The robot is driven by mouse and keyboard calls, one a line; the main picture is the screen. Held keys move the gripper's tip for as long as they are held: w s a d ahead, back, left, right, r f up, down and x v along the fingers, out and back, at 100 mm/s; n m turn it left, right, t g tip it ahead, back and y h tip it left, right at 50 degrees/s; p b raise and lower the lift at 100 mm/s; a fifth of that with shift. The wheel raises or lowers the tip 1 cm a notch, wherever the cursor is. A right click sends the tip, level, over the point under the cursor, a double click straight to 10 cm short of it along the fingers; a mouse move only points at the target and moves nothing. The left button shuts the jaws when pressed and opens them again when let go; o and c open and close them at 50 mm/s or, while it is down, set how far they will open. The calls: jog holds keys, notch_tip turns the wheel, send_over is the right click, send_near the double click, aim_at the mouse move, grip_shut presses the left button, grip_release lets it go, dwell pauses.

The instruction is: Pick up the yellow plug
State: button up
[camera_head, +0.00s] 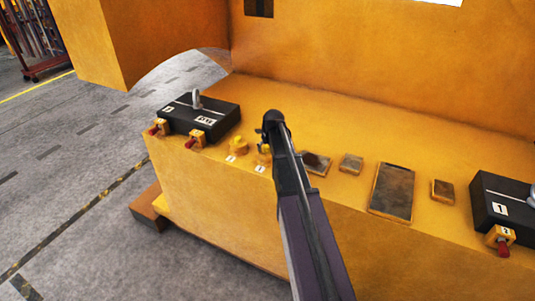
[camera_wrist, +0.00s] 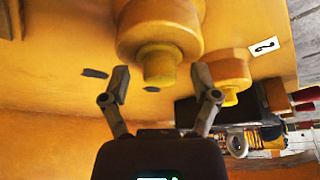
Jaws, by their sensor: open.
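Two yellow plugs stand side by side on the yellow ledge (camera_head: 335,195) in the head view. The left plug (camera_head: 238,146) is clear of my arm; the right plug (camera_head: 264,154) is partly hidden by my gripper (camera_head: 268,134). In the wrist view, the nearer yellow plug (camera_wrist: 160,45), with a wide round body and narrower knob, lies between and beyond the fingers of my open gripper (camera_wrist: 160,78). No finger clearly touches it. The other yellow plug (camera_wrist: 230,75) shows behind the right finger. White labels lie by the plugs.
A black block (camera_head: 205,115) with a metal ring and red-tipped yellow fittings stands left of the plugs. Several dark plates, including a large one (camera_head: 392,192), lie to the right. Another black block (camera_head: 505,203) stands at far right. A yellow wall rises behind.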

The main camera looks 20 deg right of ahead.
jog(key=shift+c, duration=0.2)
dwell(0.4)
jog(key=c, duration=1)
